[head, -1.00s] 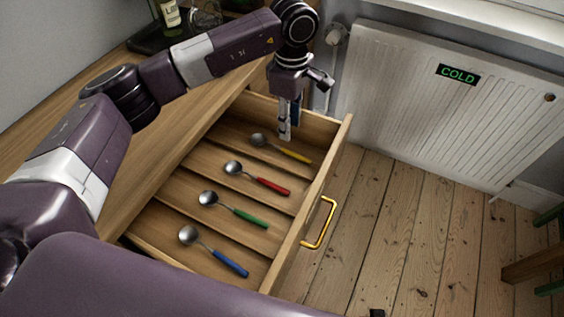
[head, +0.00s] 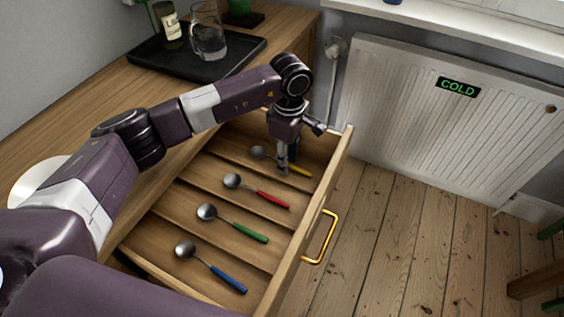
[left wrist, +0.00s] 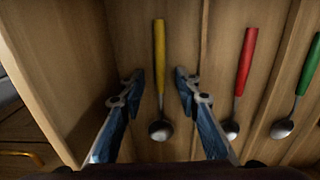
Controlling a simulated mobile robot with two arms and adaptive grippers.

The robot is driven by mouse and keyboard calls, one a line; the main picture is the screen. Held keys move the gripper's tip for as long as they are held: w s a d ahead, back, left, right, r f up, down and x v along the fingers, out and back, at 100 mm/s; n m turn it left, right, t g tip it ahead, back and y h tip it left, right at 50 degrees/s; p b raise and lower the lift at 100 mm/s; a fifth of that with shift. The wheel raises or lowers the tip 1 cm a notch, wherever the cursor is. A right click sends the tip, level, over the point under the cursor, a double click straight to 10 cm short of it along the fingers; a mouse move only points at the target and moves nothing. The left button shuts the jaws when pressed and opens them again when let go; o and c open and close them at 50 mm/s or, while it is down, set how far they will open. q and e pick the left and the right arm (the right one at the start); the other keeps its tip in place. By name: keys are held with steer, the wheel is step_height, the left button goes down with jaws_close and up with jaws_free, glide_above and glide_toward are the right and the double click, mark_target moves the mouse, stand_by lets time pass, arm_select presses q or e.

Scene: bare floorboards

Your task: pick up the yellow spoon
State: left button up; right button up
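The yellow spoon (head: 298,171) lies in the far compartment of the open drawer, its bowl to the left and its yellow handle to the right. My left gripper (head: 287,166) reaches down into that compartment, over the middle of the spoon, and hides part of it. In the left wrist view the yellow spoon (left wrist: 159,62) lies between the two fingertips of my open left gripper (left wrist: 158,78), with a gap on each side. I cannot tell whether the fingertips touch the drawer floor. My right gripper is not in view.
A red spoon (head: 272,199), a green spoon (head: 248,232) and a blue spoon (head: 228,279) lie in the nearer compartments, split by low wooden dividers. The drawer front (head: 318,212) has a yellow handle (head: 322,238). A black tray (head: 234,64) stands on the counter.

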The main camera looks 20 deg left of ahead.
arm_select(q)
steer(key=shift+c, duration=0.4)
jaws_close()
steer(key=shift+r, duration=0.15)
